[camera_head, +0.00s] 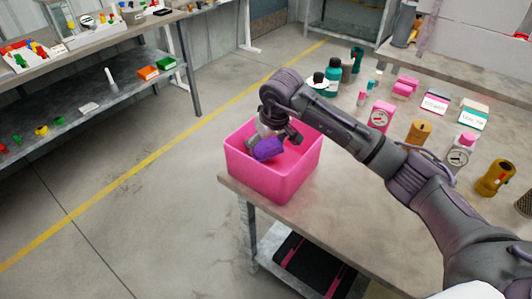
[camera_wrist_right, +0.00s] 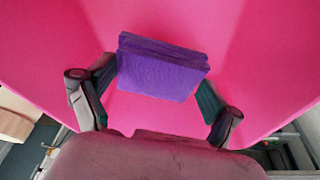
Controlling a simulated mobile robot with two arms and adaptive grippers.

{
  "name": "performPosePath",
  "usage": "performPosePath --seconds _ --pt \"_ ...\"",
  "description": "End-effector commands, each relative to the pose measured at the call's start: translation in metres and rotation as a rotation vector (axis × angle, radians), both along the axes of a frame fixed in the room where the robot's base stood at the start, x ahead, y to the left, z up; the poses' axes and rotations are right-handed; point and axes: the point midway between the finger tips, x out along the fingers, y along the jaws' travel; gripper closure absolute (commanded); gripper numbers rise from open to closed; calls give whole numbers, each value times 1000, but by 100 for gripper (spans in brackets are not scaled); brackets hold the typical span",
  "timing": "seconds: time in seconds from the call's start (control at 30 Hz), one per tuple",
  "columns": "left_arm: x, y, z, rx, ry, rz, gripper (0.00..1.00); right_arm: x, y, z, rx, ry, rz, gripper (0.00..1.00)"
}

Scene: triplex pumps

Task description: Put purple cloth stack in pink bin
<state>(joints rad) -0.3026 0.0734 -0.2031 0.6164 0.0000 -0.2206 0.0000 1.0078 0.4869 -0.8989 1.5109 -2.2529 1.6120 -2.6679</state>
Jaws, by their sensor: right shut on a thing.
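The pink bin (camera_head: 268,182) stands at the near left corner of the table. My right gripper (camera_head: 272,140) reaches down into the bin's opening and is shut on the purple cloth stack (camera_head: 267,149). In the right wrist view the purple cloth stack (camera_wrist_right: 160,68) sits between the two fingers of the right gripper (camera_wrist_right: 155,85), with the bin's pink inside (camera_wrist_right: 255,50) all around it. I cannot tell whether the stack touches the bin floor. My left gripper is not in view.
The table (camera_head: 345,190) carries several items right of the bin: teal bottles (camera_head: 333,73), a pink gauge (camera_head: 381,116), labelled boxes (camera_head: 435,102) and a yellow-brown part (camera_head: 494,178). A shelf bench (camera_head: 110,100) stands at left. The floor (camera_head: 150,220) between is clear.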

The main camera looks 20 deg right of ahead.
Motion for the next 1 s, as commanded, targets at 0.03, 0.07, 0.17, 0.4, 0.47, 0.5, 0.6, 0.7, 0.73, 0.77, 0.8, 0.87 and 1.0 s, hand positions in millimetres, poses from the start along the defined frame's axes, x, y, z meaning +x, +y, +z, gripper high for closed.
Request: performPosePath --seconds 0.03,0.07,0.17,0.4,0.47,0.5,0.6,0.7,0.73,0.77,0.8,0.87,1.0 --pt "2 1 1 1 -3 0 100 0 0 -3 0 0 0 42" --pt "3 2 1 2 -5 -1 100 0 0 -5 1 1 0 42" --pt "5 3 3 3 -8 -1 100 -1 0 -17 1 2 1 42" --pt "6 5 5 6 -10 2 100 0 0 -40 0 -1 1 42" --pt "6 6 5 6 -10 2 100 0 0 -39 0 -1 1 42" --pt "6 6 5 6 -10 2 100 0 0 -39 0 -1 1 42" --pt "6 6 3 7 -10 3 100 0 0 -40 -1 -1 1 42" --pt "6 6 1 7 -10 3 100 0 0 -43 -1 -1 0 8" --pt "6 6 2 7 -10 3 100 0 0 -42 -1 -1 0 3" --pt "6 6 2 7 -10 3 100 0 0 -42 -1 -1 0 0" --pt "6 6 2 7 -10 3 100 0 0 -42 -1 -1 0 0" --pt "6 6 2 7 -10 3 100 0 0 -42 -1 -1 0 0" --pt "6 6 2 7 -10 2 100 0 0 -42 0 -1 0 0"
